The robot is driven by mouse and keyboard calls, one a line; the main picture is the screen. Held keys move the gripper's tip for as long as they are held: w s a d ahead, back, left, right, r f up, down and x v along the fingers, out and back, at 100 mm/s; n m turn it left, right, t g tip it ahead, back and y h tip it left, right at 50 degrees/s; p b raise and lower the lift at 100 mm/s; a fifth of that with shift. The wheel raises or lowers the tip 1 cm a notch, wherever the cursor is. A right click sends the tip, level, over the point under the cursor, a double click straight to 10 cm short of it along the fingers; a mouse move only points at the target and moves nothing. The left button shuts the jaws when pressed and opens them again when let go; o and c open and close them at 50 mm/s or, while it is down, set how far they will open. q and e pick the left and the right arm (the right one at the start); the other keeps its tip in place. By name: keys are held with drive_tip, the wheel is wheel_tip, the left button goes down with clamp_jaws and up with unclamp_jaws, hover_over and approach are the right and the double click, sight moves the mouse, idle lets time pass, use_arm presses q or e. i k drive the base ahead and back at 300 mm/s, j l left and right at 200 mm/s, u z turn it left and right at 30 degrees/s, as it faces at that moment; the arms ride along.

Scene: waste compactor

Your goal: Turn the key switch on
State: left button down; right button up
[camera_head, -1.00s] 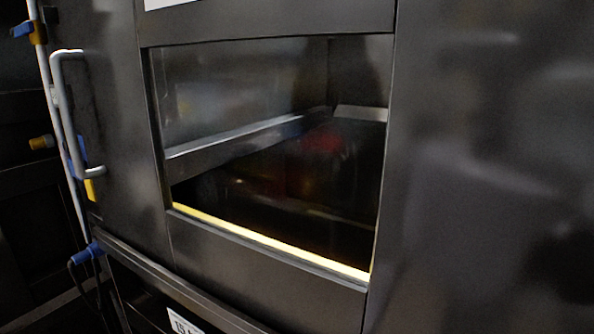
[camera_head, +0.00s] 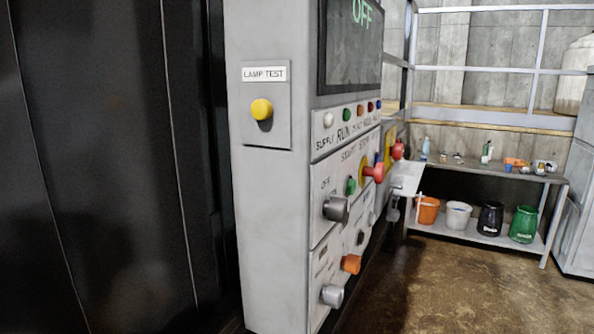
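A grey control cabinet (camera_head: 269,215) stands in the middle of the view, its control face seen at a steep angle. A silver knob (camera_head: 336,209) sits below an "OFF" mark. Below it are an orange knob (camera_head: 350,264) and another silver knob (camera_head: 332,296). A small dark round fitting (camera_head: 360,237) is on the same face; I cannot tell which of these is the key switch. A dark screen (camera_head: 349,45) above shows green "OFF" lettering. Neither of my grippers is in view.
A yellow lamp test button (camera_head: 261,109) is on the cabinet's side. Red mushroom buttons (camera_head: 374,172) stick out from the face. A dark machine wall (camera_head: 100,170) fills the left. A shelf table (camera_head: 495,172) with buckets stands behind bare floor (camera_head: 450,290).

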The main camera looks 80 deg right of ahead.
sight(337, 210)
drive_tip(key=z, duration=2.95)
drive_tip(key=l+u, duration=0.15)
drive_tip(key=u, duration=1.6)
drive_tip(key=k+l+u, duration=0.1)
drive_tip(key=l+u, duration=0.35)
drive_tip(key=k+l+u, duration=0.2)
drive_tip(key=u, duration=0.3)
drive_tip(key=k+l+u, duration=0.25)
drive_tip(key=u, duration=0.2)
drive_tip(key=k+l+u, duration=0.25)
drive_tip(key=u, duration=0.25)
